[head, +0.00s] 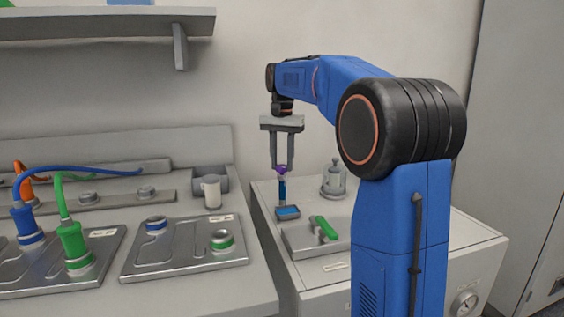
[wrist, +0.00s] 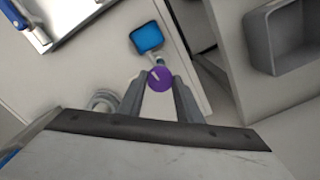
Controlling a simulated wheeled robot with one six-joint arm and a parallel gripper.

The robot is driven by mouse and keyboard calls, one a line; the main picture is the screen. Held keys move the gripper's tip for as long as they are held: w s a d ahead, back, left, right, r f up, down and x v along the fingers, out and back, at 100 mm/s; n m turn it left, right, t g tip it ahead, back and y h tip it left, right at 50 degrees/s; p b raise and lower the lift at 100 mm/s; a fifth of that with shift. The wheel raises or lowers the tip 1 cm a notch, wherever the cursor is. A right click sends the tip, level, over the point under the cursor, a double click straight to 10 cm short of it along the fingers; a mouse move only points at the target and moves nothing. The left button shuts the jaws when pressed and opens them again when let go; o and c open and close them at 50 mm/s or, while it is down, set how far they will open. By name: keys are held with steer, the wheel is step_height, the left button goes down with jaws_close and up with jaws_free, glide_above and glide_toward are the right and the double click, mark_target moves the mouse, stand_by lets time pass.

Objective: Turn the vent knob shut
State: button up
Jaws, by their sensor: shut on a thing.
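A small purple knob (head: 282,170) sits atop a narrow dark-and-blue stem (head: 282,190) on the white cabinet; I take it for the vent knob. In the wrist view the knob (wrist: 160,78) shows its round purple top with a short white mark, tilted up to the left. My gripper (head: 283,165) points straight down, its two fingers shut on the knob from either side. The fingertips (wrist: 160,88) also show in the wrist view. A blue panel in a grey frame (head: 288,212) is close to the foot of the stem.
A green handle (head: 323,227) lies on a grey block (head: 300,241) in front of the stem. A grey fitting (head: 333,180) stands to the right. On the left bench are metal plates (head: 185,262) and blue and green plugs (head: 73,240) with cables. A shelf (head: 110,24) hangs above.

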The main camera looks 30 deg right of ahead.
mark_target(282, 166)
steer(key=shift+m, duration=0.7)
steer(key=o, duration=1)
steer(key=shift+o, duration=0.2)
step_height(282, 166, up, 17)
steer(key=shift+r, duration=0.2)
